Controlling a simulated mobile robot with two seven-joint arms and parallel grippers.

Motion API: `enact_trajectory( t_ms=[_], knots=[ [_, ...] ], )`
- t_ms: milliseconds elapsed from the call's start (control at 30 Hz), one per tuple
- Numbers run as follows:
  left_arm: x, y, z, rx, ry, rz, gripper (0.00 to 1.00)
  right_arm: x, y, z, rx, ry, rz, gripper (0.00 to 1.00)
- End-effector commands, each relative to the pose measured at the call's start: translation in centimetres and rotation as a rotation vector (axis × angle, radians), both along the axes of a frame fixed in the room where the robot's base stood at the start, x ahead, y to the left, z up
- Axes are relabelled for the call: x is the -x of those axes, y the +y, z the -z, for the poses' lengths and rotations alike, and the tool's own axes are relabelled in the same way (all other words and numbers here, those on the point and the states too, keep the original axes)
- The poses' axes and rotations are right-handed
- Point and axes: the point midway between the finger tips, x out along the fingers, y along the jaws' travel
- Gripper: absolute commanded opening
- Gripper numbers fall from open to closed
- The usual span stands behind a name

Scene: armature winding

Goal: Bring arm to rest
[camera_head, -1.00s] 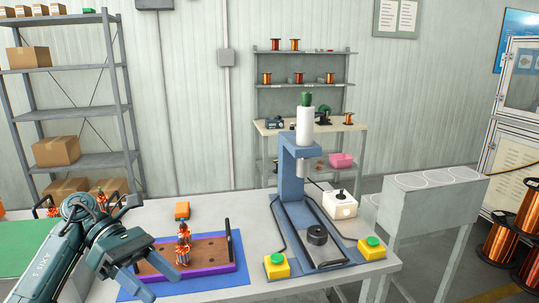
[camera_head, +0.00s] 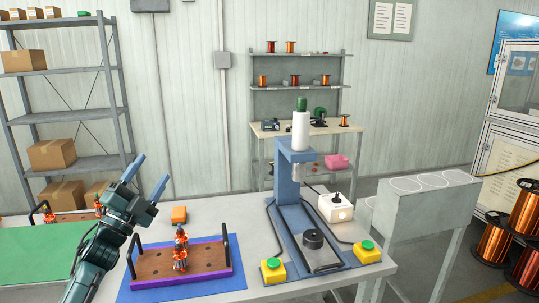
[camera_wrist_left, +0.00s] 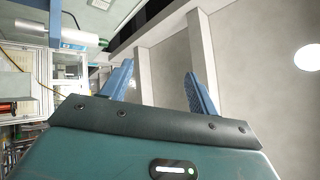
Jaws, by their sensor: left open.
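My left gripper (camera_head: 150,177) is raised at the left of the table in the head view, its two blue fingers spread apart and pointing up and to the right. It is open and empty. In the left wrist view its fingers (camera_wrist_left: 160,88) stand apart against the wall and ceiling, with nothing between them. My left arm rises from the lower left edge of the head view, left of the wooden tray. My right gripper is not in view.
A wooden tray (camera_head: 205,271) with a purple edge and copper-wound armatures (camera_head: 180,255) sits on a blue mat (camera_head: 145,293). A blue press (camera_head: 289,187) with yellow-based green buttons stands to the right. A green mat (camera_head: 40,243) lies left.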

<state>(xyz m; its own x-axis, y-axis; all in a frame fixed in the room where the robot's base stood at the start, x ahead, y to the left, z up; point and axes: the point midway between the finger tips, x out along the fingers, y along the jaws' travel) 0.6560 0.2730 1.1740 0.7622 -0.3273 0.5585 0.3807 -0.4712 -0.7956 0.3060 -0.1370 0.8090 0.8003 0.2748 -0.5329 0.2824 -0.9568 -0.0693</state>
Motion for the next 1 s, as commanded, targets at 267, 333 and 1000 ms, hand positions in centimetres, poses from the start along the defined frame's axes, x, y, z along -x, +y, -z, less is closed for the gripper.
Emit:
enact_trajectory(
  t_ms=[267,333,1000],
  knots=[
    [-4.1,6.9,6.5,0.555,0.471,-0.149,0.60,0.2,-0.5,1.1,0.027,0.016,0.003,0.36],
    [-4.3,7.6,8.5,0.662,0.568,-0.175,0.60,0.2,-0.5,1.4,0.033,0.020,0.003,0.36],
    [14.8,-4.9,33.2,0.828,1.133,-0.123,0.60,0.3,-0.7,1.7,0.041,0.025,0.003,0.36]
  ],
)
